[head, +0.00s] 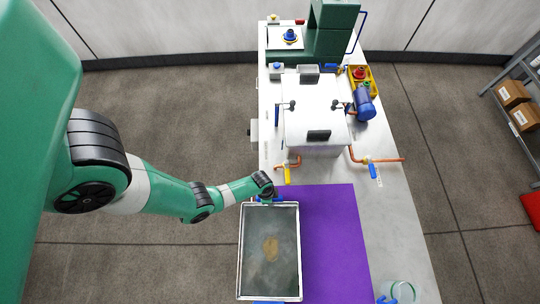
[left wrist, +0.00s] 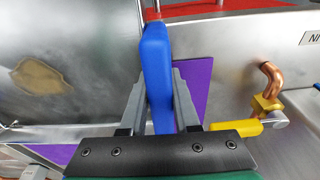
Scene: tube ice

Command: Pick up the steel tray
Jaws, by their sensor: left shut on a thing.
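The steel tray (head: 298,230) is a grey rectangle with a pale rim and a brownish patch inside. It lies over the left part of the purple mat and reaches past the table's left edge. I cannot tell whether it touches the mat. My left gripper (head: 268,196) is at the tray's far end, shut on its blue handle. In the left wrist view the blue handle (left wrist: 157,60) stands between the two grey fingers, with the tray (left wrist: 80,65) to the left. Another blue handle (head: 270,302) shows at the near end, cut by the frame. My right gripper is not in view.
The purple mat (head: 335,245) is bare right of the tray. Beyond it stands a steel box machine (head: 315,95) with copper pipes and a yellow-handled valve (head: 287,174) close to my gripper. A blue-handled valve (head: 375,172) is at right. A green ring (head: 403,284) lies near right.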

